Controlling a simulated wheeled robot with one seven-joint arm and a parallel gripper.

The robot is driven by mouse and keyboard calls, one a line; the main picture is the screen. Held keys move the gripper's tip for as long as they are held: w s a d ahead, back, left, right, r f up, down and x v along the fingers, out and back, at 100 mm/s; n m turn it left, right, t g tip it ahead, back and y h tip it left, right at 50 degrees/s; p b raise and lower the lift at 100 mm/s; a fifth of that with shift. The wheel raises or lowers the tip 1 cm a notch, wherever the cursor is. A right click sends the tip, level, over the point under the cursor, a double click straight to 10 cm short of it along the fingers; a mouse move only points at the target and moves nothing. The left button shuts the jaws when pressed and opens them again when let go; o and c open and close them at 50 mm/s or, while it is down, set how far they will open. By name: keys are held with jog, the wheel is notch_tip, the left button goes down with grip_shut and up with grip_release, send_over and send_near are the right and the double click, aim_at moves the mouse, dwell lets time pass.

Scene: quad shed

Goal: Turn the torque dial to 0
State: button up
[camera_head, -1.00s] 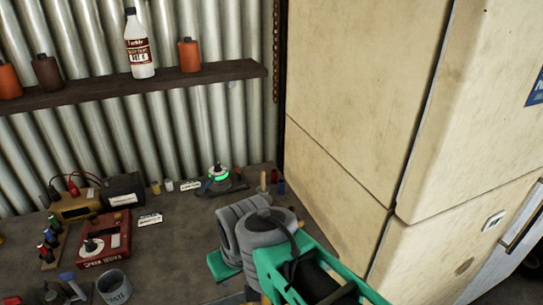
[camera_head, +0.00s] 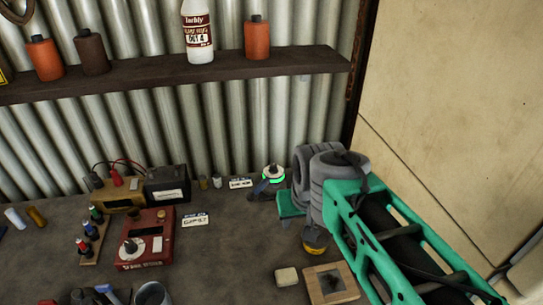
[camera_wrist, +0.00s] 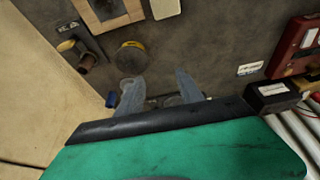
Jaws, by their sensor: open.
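A round dial unit (camera_head: 273,175) with a pale top and a lit green ring stands on the bench near the corrugated wall. A dark lever-like part lies at its left. I cannot read a scale or a torque name on it. The red spark tester (camera_head: 146,238) further left also has a round white dial and black knob. My gripper's fingers show in the wrist view (camera_wrist: 157,78), apart and empty, pointing over the bench. The dial unit is mostly hidden there behind my green hand.
A black box (camera_head: 166,184) and a brass-coloured box (camera_head: 118,196) stand behind the spark tester. A yellow-banded can (camera_head: 316,240) and a wooden frame (camera_head: 331,284) are near my arm. A shelf with bottles (camera_head: 180,74) hangs above. A cream cabinet (camera_head: 450,110) bounds the right side.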

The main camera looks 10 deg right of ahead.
jog(key=w+r+m, duration=0.1)
jog(key=w+r, duration=0.2)
jog(key=w, duration=0.8)
jog(key=m+h+p, duration=0.1)
jog(key=m, duration=0.1)
send_near(273, 165)
jog(key=f, duration=0.2)
jog(key=x, duration=0.2)
jog(key=p+x, duration=0.1)
jog(key=x, duration=0.1)
jog(key=p+x, duration=0.1)
jog(key=x, duration=0.2)
jog(key=shift+w+d+r, duration=0.1)
jog(key=shift+w+r, duration=0.05)
jog(key=shift+w, duration=0.1)
jog(key=shift+c, duration=0.3)
grip_shut()
